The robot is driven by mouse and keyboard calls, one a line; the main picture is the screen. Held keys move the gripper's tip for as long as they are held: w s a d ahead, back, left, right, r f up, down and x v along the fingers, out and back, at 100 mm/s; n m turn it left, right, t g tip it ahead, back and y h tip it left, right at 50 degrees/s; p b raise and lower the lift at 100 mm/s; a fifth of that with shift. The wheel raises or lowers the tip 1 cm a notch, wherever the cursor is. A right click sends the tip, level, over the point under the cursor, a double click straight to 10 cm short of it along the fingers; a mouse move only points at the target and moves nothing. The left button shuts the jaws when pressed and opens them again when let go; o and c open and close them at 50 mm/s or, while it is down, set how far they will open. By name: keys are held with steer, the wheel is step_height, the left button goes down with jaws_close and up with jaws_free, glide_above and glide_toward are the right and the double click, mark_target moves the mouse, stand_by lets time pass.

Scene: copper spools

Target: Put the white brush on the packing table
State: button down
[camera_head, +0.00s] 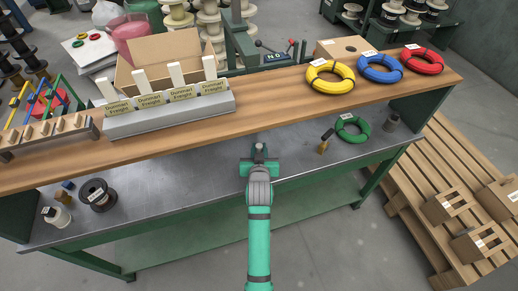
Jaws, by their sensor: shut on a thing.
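My gripper (259,156) is over the grey metal top (215,170) of the workbench, just in front of its raised wooden shelf (265,102). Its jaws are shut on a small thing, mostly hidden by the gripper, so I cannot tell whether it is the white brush. I see no white brush elsewhere. A small tool with an amber body and dark end (325,142) is on the metal top, right of the gripper. I cannot tell which surface is the packing table.
A grey rack (170,118) with upright white pieces stands on the shelf, left. Yellow (331,85), blue (362,68) and red (422,66) coils lie right. A pallet (440,170) stands right.

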steer(key=shift+f, duration=0.1)
steer(key=c, duration=1.5)
jaws_free()
steer(key=shift+c, duration=0.2)
steer(key=v, duration=1.1)
steer(key=shift+s+r, duration=0.25)
steer(key=shift+s, duration=0.05)
steer(key=s+f, duration=0.3)
steer(key=s, duration=0.7)
steer(key=s+f, duration=0.4)
steer(key=s, duration=0.5)
steer(key=s+r+t, duration=0.1)
steer(key=s+r, duration=0.2)
steer(key=s, duration=0.6)
steer(key=s+r, duration=0.3)
steer(key=s, duration=0.6)
steer(key=shift+s+t, duration=0.15)
steer(key=shift+t, duration=0.25)
